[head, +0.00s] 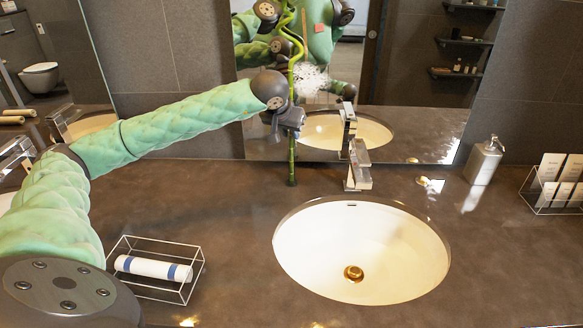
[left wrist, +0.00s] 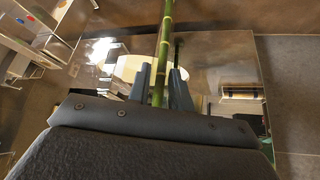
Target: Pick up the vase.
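No separate vase body can be made out. A thin green bamboo-like stalk (head: 292,160) stands upright on the dark counter, left of the faucet, and its top twists up in front of the mirror. My left gripper (head: 290,122) is at the stalk's middle height. In the left wrist view the stalk (left wrist: 165,40) passes between the two fingers (left wrist: 161,78), with narrow gaps seeming to show on both sides. The gripper looks open around it. My right gripper is not in view, apart from possible reflections.
A white sink (head: 330,240) with a chrome faucet (head: 357,165) lies to the right of the stalk. A wire basket with a rolled towel (head: 150,268) sits at front left. A soap dispenser (head: 484,162) and a card rack (head: 555,190) stand right. The mirror (head: 420,140) is close behind.

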